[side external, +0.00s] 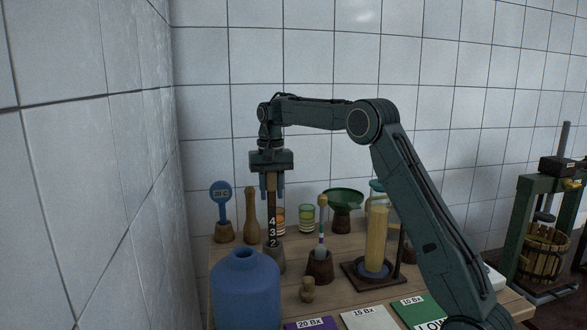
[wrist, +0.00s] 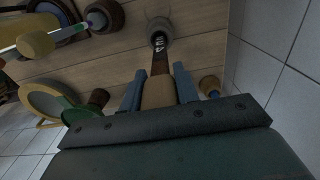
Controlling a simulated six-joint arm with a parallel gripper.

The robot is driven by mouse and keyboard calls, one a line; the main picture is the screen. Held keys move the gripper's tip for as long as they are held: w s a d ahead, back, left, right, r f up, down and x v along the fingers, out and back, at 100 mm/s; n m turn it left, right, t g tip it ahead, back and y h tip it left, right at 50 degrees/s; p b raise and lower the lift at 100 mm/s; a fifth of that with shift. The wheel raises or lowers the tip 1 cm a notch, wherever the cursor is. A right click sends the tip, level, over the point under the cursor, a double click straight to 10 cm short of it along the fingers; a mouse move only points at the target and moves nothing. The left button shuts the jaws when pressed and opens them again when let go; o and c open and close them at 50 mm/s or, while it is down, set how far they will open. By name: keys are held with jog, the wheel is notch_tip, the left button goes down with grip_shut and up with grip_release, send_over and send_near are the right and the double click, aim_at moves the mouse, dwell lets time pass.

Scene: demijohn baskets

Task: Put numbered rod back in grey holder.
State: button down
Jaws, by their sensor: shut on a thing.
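The numbered rod (side external: 272,226) is dark with white digits 4, 3, 2 down its side and a tan grip at its top. My gripper (side external: 272,188) points straight down and is shut on that grip. The rod hangs upright, and the wrist view also shows the rod (wrist: 161,62) between my fingers (wrist: 159,88). The grey holder (side external: 277,262), a small cup, is directly under the rod; the wrist view shows its rim (wrist: 159,24) around the rod's lower end. The lower end is at the holder's mouth; I cannot tell how deep it is inside.
A blue demijohn (side external: 245,292) stands close in front of the holder. A wooden pestle-like piece (side external: 251,215) stands to its left, a brown holder with a thin stick (side external: 320,265) to its right. A yellow-filled cylinder (side external: 376,235) and a green funnel (side external: 342,198) stand further right.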

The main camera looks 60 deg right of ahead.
jog(key=c, duration=1.1)
grip_release()
jog(key=shift+f, duration=0.1)
jog(key=shift+o, duration=0.2)
jog(key=shift+r, duration=6.15)
jog(key=shift+r, duration=0.1)
